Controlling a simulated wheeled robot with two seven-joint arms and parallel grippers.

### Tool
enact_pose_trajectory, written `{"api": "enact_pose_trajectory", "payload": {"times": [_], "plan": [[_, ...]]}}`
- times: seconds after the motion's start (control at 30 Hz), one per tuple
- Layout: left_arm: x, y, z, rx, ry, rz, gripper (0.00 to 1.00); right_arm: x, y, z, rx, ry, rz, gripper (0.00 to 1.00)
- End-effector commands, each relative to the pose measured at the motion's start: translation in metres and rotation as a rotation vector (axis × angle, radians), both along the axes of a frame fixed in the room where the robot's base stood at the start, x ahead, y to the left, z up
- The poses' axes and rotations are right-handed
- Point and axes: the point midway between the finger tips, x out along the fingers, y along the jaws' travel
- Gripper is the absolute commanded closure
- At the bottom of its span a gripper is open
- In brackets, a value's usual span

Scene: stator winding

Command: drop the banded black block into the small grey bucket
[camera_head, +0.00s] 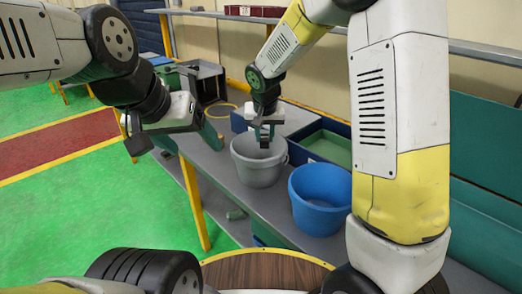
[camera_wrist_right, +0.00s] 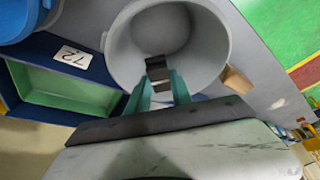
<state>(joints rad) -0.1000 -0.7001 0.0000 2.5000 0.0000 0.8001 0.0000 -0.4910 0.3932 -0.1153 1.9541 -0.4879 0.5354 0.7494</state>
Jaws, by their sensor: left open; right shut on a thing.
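The small grey bucket (camera_head: 258,174) stands on the grey table in the middle of the head view. In the right wrist view the bucket (camera_wrist_right: 120,52) opens right ahead of the fingers, and its inside looks empty. My right gripper (camera_head: 266,131) is over the bucket's mouth. In the wrist view the teal fingers of this gripper (camera_wrist_right: 160,85) are shut on the black block (camera_wrist_right: 157,66), which shows a lighter band and is seen against the bucket's opening. My left gripper (camera_head: 168,126) is open and empty at the left, away from the bucket.
A blue bucket (camera_head: 320,212) stands close to the right of the grey one. A blue bin with a green inside (camera_head: 330,148) lies behind them; a label with 72 (camera_wrist_right: 72,57) shows in the wrist view. A dark open box (camera_head: 210,84) stands at the table's far end.

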Motion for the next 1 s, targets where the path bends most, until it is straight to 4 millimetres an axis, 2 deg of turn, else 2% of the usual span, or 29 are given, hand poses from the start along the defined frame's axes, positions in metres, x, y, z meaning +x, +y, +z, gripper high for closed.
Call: {"api": "enact_pose_trajectory", "payload": {"times": [0.07, 0.1, 0.2, 0.57, 1.0], "plan": [[0.0, 0.0, 0.0, 0.0, 0.0, 0.0, 0.24, 0.0, 0.0, 0.0, 0.0, 0.0, 0.0, 1.0], [0.0, 0.0, 0.0, 0.0, 0.0, 0.0, 0.24, 0.0, 0.0, 0.0, 0.0, 0.0, 0.0, 0.68], [0.0, 0.0, 0.0, 0.0, 0.0, 0.0, 0.24, 0.0, 0.0, 0.0, 0.0, 0.0, 0.0, 0.48], [0.0, 0.0, 0.0, 0.0, 0.0, 0.0, 0.24, -0.001, 0.0, 0.004, 0.0, 0.0, 0.0, 0.48], [0.0, 0.0, 0.0, 0.0, 0.0, 0.0, 0.24, -0.026, 0.0, 0.064, 0.001, -0.002, 0.001, 0.48]]}}
